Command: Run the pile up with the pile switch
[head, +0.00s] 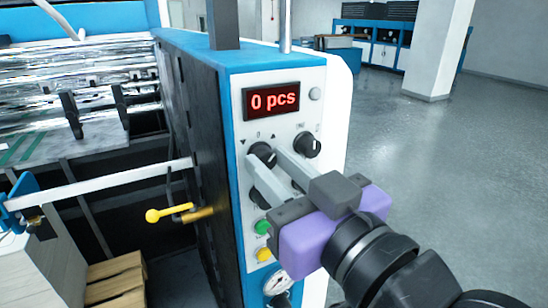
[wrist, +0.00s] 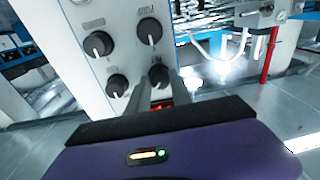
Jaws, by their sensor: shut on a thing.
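The pile switch (head: 262,154) is a black rotary knob on the white control panel, with a down arrow, a 0 and an up arrow printed above it. My gripper (head: 268,152) reaches in from the lower right with its two grey fingers on either side of this knob, shut on it. In the wrist view the fingers also close on the knob (wrist: 158,76); they hide part of it, and I cannot tell which way it points. A pale block (head: 40,270), possibly the pile, stands at the lower left beside wooden boards (head: 115,280).
Another black knob (head: 306,145) is close on the right. Green (head: 262,227) and yellow (head: 264,254) buttons sit below. A yellow-ended lever (head: 155,215) sticks out at left. The floor at right is clear.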

